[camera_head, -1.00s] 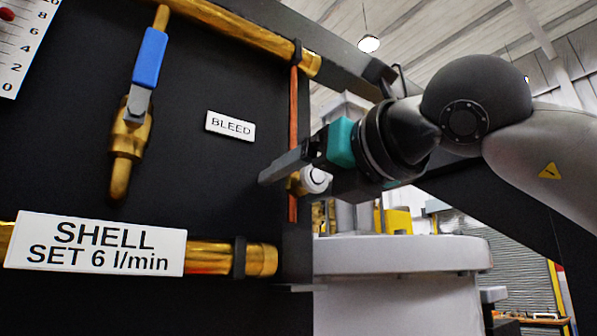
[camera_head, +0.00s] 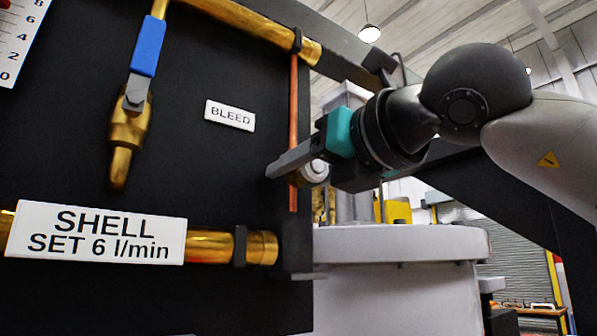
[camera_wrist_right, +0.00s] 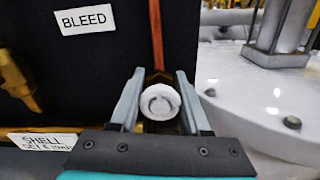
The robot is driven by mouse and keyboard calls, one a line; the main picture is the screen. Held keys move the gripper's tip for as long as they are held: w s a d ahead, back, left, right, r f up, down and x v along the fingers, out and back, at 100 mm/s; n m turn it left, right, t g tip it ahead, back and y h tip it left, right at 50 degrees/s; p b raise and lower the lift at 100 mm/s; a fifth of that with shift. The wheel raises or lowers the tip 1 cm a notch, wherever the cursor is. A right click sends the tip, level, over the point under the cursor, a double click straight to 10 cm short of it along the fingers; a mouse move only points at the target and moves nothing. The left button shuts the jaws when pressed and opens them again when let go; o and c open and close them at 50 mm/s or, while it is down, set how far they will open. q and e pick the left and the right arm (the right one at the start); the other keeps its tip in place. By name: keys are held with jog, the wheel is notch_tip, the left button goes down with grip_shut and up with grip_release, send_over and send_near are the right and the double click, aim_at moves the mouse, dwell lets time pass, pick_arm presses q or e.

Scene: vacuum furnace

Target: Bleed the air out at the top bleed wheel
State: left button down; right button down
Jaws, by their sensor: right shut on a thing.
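The bleed wheel is a small white round knob (camera_wrist_right: 160,102), seen face-on in the right wrist view between the two grey fingers. It also shows in the head view (camera_head: 315,171), partly covered by my right gripper (camera_head: 283,168). My right gripper's fingers lie on both sides of the wheel and are shut on it. The wheel sits on a thin copper pipe (camera_head: 293,130) at the panel's right edge. A white BLEED label (camera_head: 230,115) is to its left. My left gripper is in neither view.
The black panel (camera_head: 215,60) carries a brass valve with a blue handle (camera_head: 147,45), brass pipes and a SHELL label (camera_head: 96,232). A large pale cylindrical vessel (camera_head: 400,243) stands right of the panel, below my right arm.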

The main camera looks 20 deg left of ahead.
jog(key=shift+n, duration=0.4)
jog(key=n+b, duration=0.1)
jog(key=n, duration=1.7)
jog(key=shift+r+n+b, duration=0.1)
jog(key=shift+n+b, duration=0.2)
jog(key=shift+n, duration=0.1)
dwell(0.4)
jog(key=shift+c, duration=1.8)
grip_release()
